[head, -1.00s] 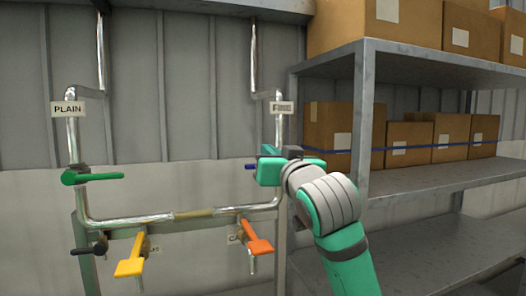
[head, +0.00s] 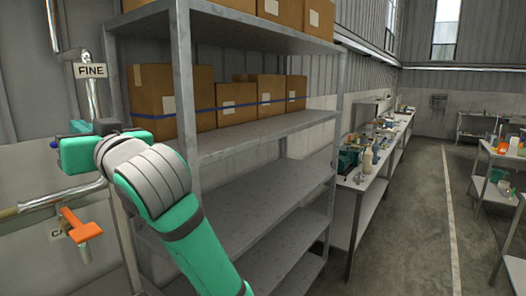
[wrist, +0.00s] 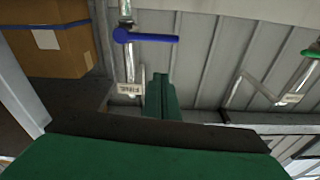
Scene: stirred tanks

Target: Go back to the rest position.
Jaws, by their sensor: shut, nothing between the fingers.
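My gripper (head: 70,150) is at the left of the head view, at the end of my raised green and grey arm. Its green fingers (wrist: 162,98) show together in the wrist view, shut and empty. They are in front of the pipe labelled FINE (head: 90,71). A blue valve lever (wrist: 146,37) on that pipe lies across it in the wrist view, apart from the fingers. In the head view only a bit of the lever shows beside the gripper, which hides the rest.
A grey metal shelf (head: 262,130) with cardboard boxes (head: 175,100) stands close to the right of my gripper. An orange valve lever (head: 78,228) is below it. Farther right are a long workbench (head: 372,165) and a clear floor aisle (head: 420,190).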

